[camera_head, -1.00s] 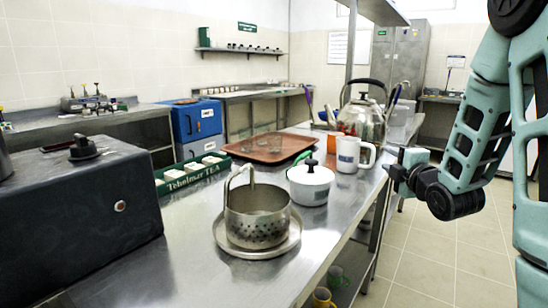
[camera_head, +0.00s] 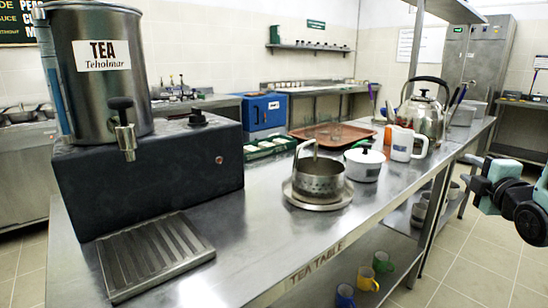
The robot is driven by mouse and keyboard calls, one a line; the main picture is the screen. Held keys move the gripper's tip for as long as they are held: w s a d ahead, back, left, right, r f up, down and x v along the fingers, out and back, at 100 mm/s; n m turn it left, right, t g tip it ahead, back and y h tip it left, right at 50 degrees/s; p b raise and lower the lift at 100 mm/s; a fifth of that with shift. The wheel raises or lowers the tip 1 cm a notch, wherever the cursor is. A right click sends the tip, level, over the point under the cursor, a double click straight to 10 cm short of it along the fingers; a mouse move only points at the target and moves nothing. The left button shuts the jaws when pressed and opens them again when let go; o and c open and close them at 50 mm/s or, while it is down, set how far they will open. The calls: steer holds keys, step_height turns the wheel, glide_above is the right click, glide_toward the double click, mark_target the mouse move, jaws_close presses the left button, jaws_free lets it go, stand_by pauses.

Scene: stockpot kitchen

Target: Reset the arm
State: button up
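My gripper (camera_head: 470,181) is at the right edge of the head view, out over the floor beside the steel tea table (camera_head: 240,255). Its fingers are small and partly turned away, so I cannot tell whether they are open or shut. No held object shows at it. Only the end of my arm is in view; the rest is cut off by the right edge.
On the table are a tea urn (camera_head: 105,75) on a dark base, a perforated pot (camera_head: 320,178), a white lidded pot (camera_head: 364,166), a white jug (camera_head: 404,145), a kettle (camera_head: 425,115) and a brown tray (camera_head: 330,136). Mugs (camera_head: 367,279) stand on the lower shelf. The right floor is clear.

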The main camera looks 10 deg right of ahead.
steer(key=s+a+f+m+g+y, duration=0.2)
steer(key=a+f+m+g+y, duration=0.1)
steer(key=a+f+m+g, duration=0.8)
steer(key=s+a+n+g+y, duration=0.1)
steer(key=s+a+n+g, duration=0.15)
steer(key=s+a, duration=1.1)
steer(key=s+a+n+g+y, duration=0.1)
steer(key=s+a+g, duration=0.3)
steer(key=s+a, duration=0.9)
steer(key=w+a+r+p, duration=0.1)
steer(key=r+p, duration=0.7)
steer(key=w+a+r+p, duration=0.2)
steer(key=r+p, duration=0.6)
steer(key=r, duration=0.1)
steer(key=shift+w+r+p, duration=0.15)
steer(key=shift+r+p, duration=0.05)
steer(key=shift+p, duration=0.1)
